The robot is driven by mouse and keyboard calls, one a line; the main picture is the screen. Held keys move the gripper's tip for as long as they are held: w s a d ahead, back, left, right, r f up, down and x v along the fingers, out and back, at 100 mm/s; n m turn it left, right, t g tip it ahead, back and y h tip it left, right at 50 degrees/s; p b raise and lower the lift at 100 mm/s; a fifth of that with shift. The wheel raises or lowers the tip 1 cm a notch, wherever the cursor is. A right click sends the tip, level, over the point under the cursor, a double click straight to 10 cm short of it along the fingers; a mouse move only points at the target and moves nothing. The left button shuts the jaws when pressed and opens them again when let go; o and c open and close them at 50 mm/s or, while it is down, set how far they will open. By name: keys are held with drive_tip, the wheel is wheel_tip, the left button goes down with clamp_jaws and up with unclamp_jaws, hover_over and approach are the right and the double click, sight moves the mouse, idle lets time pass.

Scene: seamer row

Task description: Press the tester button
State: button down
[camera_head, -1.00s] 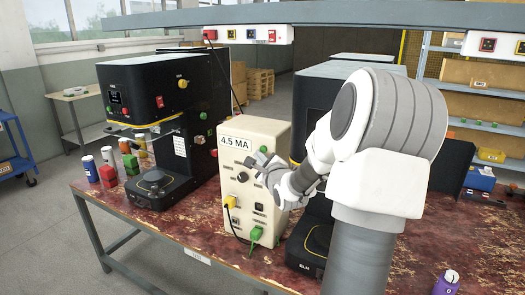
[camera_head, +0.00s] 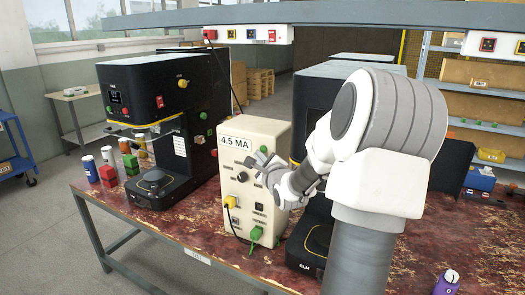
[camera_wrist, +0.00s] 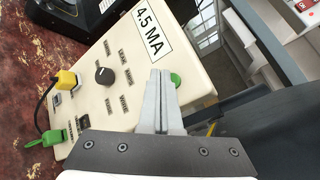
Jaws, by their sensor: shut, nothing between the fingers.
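The tester is a cream box (camera_head: 235,160) labelled 4.5 MA, standing on the bench between two black machines; it fills much of the wrist view (camera_wrist: 125,75). A green button (camera_wrist: 176,80) on its front face shows just right of my fingertips in the wrist view, partly hidden behind them. My gripper (camera_head: 257,162) is in front of the tester's upper front. In the wrist view my gripper (camera_wrist: 160,73) is shut with nothing between the fingers. I cannot tell whether the tips touch the panel or button.
A dark knob (camera_wrist: 104,76), a yellow plug (camera_wrist: 67,79) and a green plug (camera_wrist: 52,137) sit on the tester's front. A purple can (camera_head: 447,283) stands at the lower right.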

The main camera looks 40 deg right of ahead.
drive_tip(key=shift+d+r, duration=0.1)
drive_tip(key=shift+d, duration=0.05)
idle(0.4)
drive_tip(key=shift+w+d+p, duration=0.15)
drive_tip(key=shift+d+p, duration=0.1)
drive_tip(key=shift+p, duration=0.1)
drive_tip(key=shift+w+d+p, duration=0.2)
drive_tip(key=shift+d+p, duration=0.1)
drive_tip(key=shift+d, duration=0.1)
idle(0.7)
drive_tip(key=shift+a, duration=0.1)
drive_tip(key=shift+s+a, duration=0.35)
drive_tip(key=shift+a, duration=0.35)
drive_tip(key=a, duration=0.1)
drive_tip(key=s+a, duration=0.1)
drive_tip(key=a, duration=0.1)
drive_tip(key=s+a, duration=0.1)
drive_tip(key=shift+a+p, duration=0.3)
idle(0.5)
